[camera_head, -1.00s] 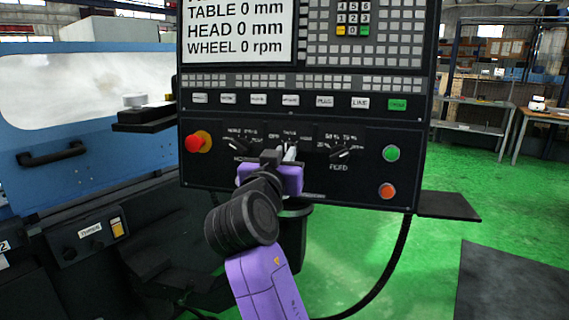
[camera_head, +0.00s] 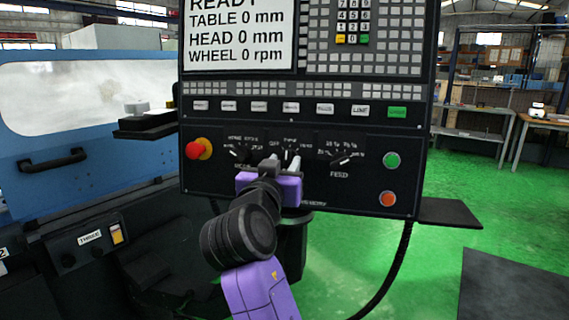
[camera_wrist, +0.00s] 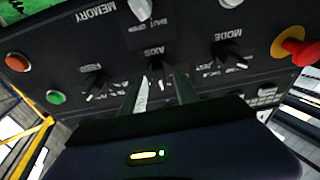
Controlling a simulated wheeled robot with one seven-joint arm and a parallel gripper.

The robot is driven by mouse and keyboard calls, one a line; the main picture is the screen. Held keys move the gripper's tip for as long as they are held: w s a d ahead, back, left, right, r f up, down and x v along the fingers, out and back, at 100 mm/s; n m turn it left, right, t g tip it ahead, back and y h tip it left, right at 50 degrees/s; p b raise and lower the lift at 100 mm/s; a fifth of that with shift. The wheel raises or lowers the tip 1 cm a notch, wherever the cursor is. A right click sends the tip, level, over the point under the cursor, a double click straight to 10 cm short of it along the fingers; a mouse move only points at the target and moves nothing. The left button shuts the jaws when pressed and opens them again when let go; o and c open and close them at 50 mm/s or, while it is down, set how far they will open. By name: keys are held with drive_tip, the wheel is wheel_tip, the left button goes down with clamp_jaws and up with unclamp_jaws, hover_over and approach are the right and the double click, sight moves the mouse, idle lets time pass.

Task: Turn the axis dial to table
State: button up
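The axis dial (camera_head: 290,156) is a black knob in the middle of the lower control panel. In the wrist view, which shows the panel upside down, the axis dial (camera_wrist: 155,70) sits under its AXIS label, just beyond and between the fingers. Its exact pointer setting is too small and partly hidden to read. My gripper (camera_head: 283,165) is in front of and slightly below the dial in the head view. In the wrist view my gripper (camera_wrist: 158,88) has its two fingers apart, one on each side of the dial. I cannot tell whether either finger touches it.
The mode dial (camera_wrist: 232,52) and feed dial (camera_head: 342,158) flank the axis dial. A red emergency button (camera_head: 194,150) is at left; green (camera_head: 392,160) and orange (camera_head: 387,199) buttons are at right. The screen (camera_head: 240,32) reads 0 mm for table and head. A shelf (camera_head: 450,213) juts out at right.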

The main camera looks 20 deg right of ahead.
drive_tip(key=v, duration=0.6)
drive_tip(key=shift+s+a, duration=0.2)
drive_tip(key=shift+s, duration=0.1)
